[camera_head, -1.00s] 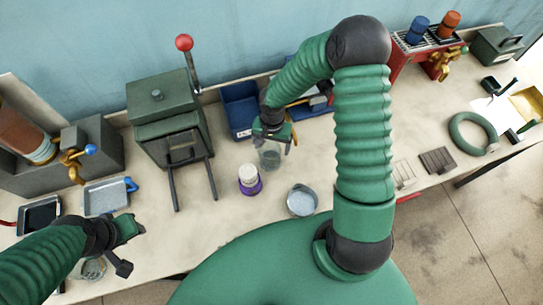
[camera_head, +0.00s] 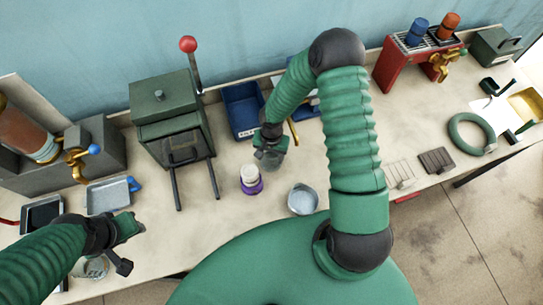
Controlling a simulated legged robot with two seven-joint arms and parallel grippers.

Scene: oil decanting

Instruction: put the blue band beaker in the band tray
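A clear glass beaker (camera_head: 270,160) stands mid-table under my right gripper (camera_head: 271,148). The fingers are low around its upper part, and the wrist hides much of it. I cannot see a blue band on it or whether the fingers press on it. Nearer the front are a purple-banded beaker with white contents (camera_head: 250,180) and a silvery cup (camera_head: 303,199). My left gripper (camera_head: 128,243) is open and empty, above and beside a glass vessel (camera_head: 92,268) at the lower left.
A dark tray (camera_head: 40,216) lies far left. A red rack (camera_head: 410,62) stands back right.

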